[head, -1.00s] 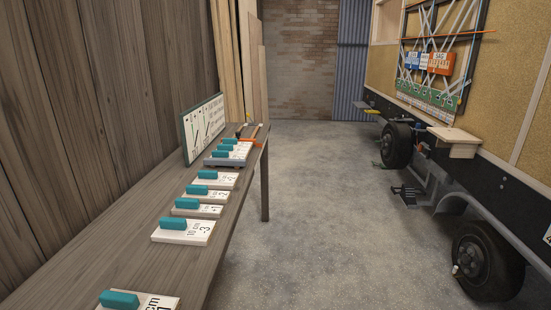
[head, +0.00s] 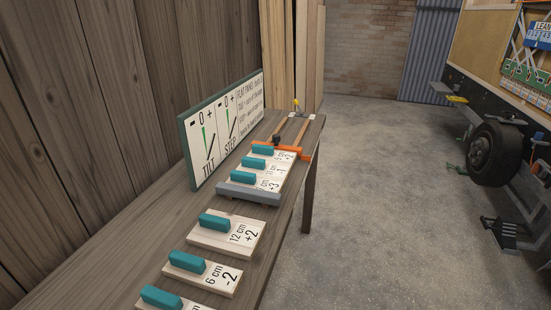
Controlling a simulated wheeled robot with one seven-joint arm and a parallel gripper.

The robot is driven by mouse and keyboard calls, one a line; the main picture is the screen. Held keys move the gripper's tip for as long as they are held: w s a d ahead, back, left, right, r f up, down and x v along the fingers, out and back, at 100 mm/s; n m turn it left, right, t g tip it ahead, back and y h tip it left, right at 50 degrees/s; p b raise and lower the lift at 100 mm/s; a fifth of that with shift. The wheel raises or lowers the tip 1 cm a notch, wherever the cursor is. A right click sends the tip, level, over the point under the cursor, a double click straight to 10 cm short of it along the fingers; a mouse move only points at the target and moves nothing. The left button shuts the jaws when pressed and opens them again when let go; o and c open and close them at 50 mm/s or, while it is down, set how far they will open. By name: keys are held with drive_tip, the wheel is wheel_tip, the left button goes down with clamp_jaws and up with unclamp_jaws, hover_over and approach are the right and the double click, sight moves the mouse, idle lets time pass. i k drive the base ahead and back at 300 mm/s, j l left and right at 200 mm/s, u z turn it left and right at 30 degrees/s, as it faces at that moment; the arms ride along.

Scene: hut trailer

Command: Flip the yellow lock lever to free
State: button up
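A small yellow piece (head: 457,99) sticks out from the dark lower frame of the trailer (head: 488,95) at the right. It may be the yellow lock lever, but it is too small to tell its shape or which way it is set. Another small yellow tip (head: 297,103) shows at the far end of the bench, by the wooden-handled tool. My gripper is not in view.
A wooden bench (head: 150,268) runs along the left wall, with teal-handled blocks (head: 228,232), a grey tray (head: 249,193), an orange bar (head: 282,150) and a TILT/STEP board (head: 222,127). A trailer wheel (head: 497,152) and black step (head: 505,232) stand right. The concrete floor (head: 385,220) between is clear.

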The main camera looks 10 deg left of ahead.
sight(295, 102)
drive_tip(key=i+l+u, duration=0.15)
drive_tip(key=i+u, duration=0.2)
drive_tip(key=i, duration=0.15)
drive_tip(key=i+l+u, duration=0.4)
drive_tip(key=i+j, duration=0.05)
drive_tip(key=i, duration=0.05)
